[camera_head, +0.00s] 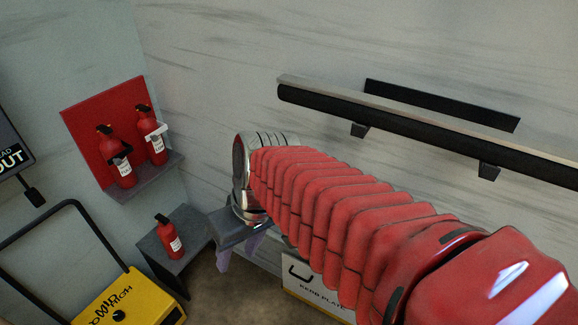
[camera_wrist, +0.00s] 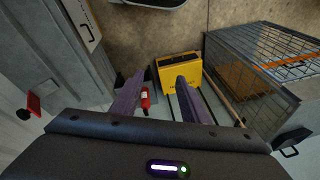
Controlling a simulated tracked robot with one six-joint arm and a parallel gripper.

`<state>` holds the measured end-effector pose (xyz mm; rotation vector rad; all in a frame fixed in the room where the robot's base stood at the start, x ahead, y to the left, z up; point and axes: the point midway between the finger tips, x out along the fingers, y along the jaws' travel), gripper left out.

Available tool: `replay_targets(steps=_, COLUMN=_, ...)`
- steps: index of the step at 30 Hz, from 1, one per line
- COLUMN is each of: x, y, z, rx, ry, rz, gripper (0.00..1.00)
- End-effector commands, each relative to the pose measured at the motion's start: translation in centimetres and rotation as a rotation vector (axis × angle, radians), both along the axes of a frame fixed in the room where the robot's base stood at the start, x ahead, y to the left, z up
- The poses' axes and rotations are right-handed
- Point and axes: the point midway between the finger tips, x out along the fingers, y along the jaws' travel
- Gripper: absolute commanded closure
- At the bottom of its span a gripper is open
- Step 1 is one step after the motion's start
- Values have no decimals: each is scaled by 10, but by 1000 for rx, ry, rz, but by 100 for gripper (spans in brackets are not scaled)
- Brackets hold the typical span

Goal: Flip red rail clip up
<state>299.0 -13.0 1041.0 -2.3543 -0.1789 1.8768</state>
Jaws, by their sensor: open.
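My gripper (camera_wrist: 157,96) is open in the wrist view, with its two purple fingers apart and nothing between them. In the head view its finger (camera_head: 228,256) shows below the end of my red arm, close to the wall corner. A small red piece (camera_wrist: 34,104) with a dark part beside it is at the left edge of the wrist view, apart from the fingers; it may be the red rail clip, but I cannot tell its position. The black rail (camera_head: 400,121) runs along the right wall in the head view. No red clip is visible on its shown length.
A red extinguisher (camera_head: 169,238) stands on a dark stand (camera_head: 190,275); two more hang on a red panel (camera_head: 80,120). A yellow cart (camera_head: 130,300) is at the lower left. A kerb plate box (camera_head: 318,293) is below my arm. A wire cage (camera_wrist: 268,70) stands right in the wrist view.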

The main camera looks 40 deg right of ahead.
Motion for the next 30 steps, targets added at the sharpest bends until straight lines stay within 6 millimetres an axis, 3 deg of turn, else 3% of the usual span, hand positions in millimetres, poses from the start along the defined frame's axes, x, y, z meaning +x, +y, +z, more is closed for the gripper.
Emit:
replay_targets(steps=9, x=14, y=-12, z=-24, rx=284, ry=111, rz=16, gripper=59)
replay_targets(steps=17, x=36, y=-34, z=-31, rx=542, ry=52, rz=7, gripper=59)
replay_targets(steps=30, x=74, y=-113, z=-35, rx=848, ry=-278, rz=-55, gripper=59)
